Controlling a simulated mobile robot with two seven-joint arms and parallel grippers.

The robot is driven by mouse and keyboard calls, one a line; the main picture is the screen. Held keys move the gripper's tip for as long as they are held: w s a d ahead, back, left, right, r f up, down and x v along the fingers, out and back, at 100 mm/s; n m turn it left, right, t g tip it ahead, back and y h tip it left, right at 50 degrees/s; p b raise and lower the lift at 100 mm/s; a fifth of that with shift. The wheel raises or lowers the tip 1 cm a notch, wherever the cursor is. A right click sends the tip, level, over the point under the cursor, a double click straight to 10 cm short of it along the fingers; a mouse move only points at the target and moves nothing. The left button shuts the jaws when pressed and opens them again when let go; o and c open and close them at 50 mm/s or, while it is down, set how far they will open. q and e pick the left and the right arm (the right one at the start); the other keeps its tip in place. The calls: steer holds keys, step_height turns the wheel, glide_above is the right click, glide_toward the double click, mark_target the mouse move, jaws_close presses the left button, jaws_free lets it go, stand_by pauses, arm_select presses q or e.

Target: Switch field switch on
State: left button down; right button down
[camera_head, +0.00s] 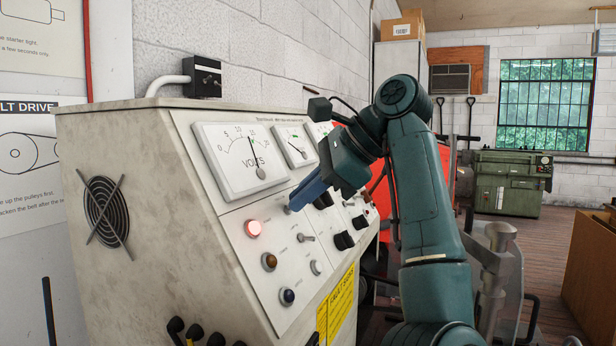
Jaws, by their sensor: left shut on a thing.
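The sloped control panel (255,215) of a large off-white test bench fills the left middle of the head view. My left gripper (291,207) has blue fingers that reach down and left to the panel, below the volt meter. It is shut on what looks like a small switch lever, mostly hidden by the fingers. I cannot read its label or tell which way it is set. My right gripper is not in view.
The volt meter (241,159) and a second gauge (295,145) stand above the gripper. Black knobs (343,240) are to the right. A green machine (511,183) stands far back.

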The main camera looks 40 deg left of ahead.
arm_select(q)
steer(key=shift+a+r+h+p, duration=0.15)
steer(key=shift+r+h+p, duration=0.2)
steer(key=shift+h+p, duration=0.2)
steer(key=shift+t+h+p, duration=0.25)
steer(key=shift+t+p, duration=0.05)
steer(key=shift+p, duration=0.05)
steer(key=shift+a, duration=0.1)
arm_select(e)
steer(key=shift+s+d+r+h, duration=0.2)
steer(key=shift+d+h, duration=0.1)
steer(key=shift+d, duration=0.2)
arm_select(q)
steer(key=shift+f, duration=0.1)
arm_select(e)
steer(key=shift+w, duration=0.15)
arm_select(q)
steer(key=c, duration=1.6)
jaws_free()
steer(key=shift+o, duration=0.2)
